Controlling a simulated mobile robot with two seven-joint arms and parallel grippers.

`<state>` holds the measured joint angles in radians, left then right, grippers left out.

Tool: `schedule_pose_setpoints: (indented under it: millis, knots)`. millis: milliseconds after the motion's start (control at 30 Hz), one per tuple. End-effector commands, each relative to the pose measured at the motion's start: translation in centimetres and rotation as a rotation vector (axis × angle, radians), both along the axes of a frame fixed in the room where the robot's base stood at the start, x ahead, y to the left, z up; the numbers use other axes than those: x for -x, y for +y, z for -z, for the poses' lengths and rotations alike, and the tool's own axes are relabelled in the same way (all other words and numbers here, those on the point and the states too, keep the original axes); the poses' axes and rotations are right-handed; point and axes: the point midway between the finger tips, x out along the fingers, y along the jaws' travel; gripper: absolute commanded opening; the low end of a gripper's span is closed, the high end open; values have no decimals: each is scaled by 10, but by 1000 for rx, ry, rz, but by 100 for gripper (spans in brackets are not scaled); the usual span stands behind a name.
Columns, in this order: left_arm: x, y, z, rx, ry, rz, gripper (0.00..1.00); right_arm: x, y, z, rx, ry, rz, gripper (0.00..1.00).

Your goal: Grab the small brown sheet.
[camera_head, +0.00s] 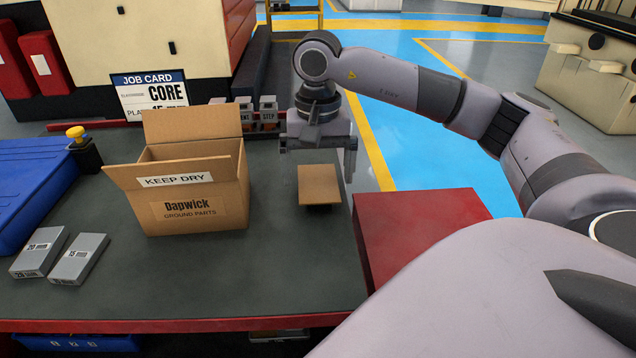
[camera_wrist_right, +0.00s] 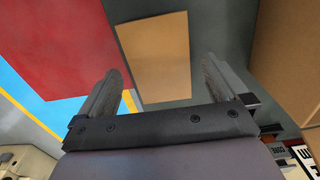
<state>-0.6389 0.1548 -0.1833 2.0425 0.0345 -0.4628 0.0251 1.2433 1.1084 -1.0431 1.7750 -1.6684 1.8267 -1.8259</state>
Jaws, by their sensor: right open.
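The small brown sheet (camera_head: 319,184) lies flat and raised a little on a dark support, near the right side of the grey-green table. It also shows in the right wrist view (camera_wrist_right: 156,52), just beyond the fingertips. My right gripper (camera_head: 319,168) is just behind and above the sheet in the head view, with its fingers spread apart. In the wrist view the open fingers (camera_wrist_right: 168,75) point toward the sheet, with nothing between them. The left gripper does not show.
An open cardboard box (camera_head: 205,218) stands left of the sheet. A red block (camera_head: 415,225) is to the right. Two grey boxes (camera_head: 78,260) and a blue bin (camera_head: 25,195) are at the left. The table front (camera_head: 250,290) is clear.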

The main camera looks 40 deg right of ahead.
Motion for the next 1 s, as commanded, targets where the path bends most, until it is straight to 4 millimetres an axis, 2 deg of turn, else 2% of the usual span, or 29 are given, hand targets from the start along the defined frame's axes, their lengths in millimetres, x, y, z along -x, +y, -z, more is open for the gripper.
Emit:
schedule_pose_setpoints:
  millis: [233, 400, 767, 867, 1000]
  knots:
    - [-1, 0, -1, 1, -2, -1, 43, 0, 0, 2, 0, -1, 0, 100]
    - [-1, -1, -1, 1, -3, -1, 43, 0, 0, 2, -1, -1, 0, 45]
    - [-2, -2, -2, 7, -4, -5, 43, 0, 0, -1, 0, -1, 0, 45]
    - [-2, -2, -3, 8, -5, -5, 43, -1, 0, -7, 0, -3, 1, 45]
    - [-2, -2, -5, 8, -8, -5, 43, -1, 0, -25, -2, -4, 1, 45]
